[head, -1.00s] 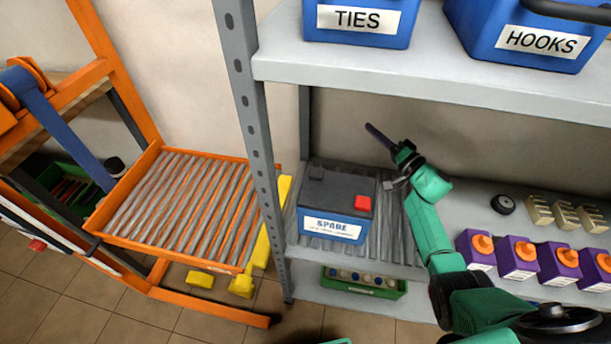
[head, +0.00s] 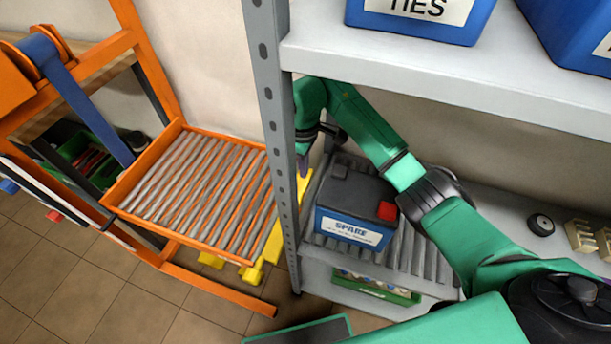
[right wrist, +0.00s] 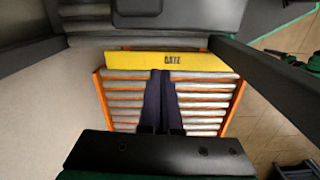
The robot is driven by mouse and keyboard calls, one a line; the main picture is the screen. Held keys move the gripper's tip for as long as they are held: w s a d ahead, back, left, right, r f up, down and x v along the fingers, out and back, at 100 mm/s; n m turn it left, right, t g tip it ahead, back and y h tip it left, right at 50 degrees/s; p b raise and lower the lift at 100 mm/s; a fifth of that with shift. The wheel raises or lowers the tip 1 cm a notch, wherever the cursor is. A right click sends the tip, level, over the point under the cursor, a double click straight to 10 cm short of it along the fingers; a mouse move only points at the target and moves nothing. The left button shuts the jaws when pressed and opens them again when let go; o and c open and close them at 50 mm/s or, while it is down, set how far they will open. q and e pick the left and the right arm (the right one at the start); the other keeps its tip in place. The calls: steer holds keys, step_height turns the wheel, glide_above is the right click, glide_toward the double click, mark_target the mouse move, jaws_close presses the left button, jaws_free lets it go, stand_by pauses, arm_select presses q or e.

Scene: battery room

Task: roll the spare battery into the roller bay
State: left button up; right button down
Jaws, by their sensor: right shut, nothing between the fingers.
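The spare battery (head: 352,212), dark grey on top with a blue label band and a red terminal cap, sits upright on the shelf rollers. Its dark top (right wrist: 200,14) fills the upper edge of the right wrist view. The orange-framed roller bay (head: 190,190) is to its left, past the shelf post. A yellow gate (right wrist: 168,61) stands between the two. My right gripper (right wrist: 161,76) is shut and empty, its purple fingers reaching the gate's bay-side edge in that picture; contact cannot be told. In the head view it (head: 304,165) is partly behind the post. My left gripper is not in view.
The grey shelf post (head: 270,120) stands in front of the gap between shelf and bay. The upper shelf (head: 400,65) with blue bins hangs above my right arm. A green tray (head: 375,288) lies below the battery. The bay's rollers are clear.

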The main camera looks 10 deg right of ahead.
step_height(320, 180, down, 9)
steer(key=shift+s+f, duration=0.1)
steer(key=shift+s, duration=0.05)
steer(key=shift+s+d+r+p, duration=0.2)
steer(key=shift+s+d+p, duration=0.25)
steer(key=shift+d, duration=0.2)
steer(key=shift+s+d+r+p, duration=0.15)
steer(key=shift+s+d+p, duration=0.3)
steer(key=shift+d, duration=0.15)
steer(key=shift+s+d, duration=0.3)
steer(key=shift+d, duration=0.05)
steer(key=shift+f, duration=0.1)
steer(key=shift+w, duration=0.1)
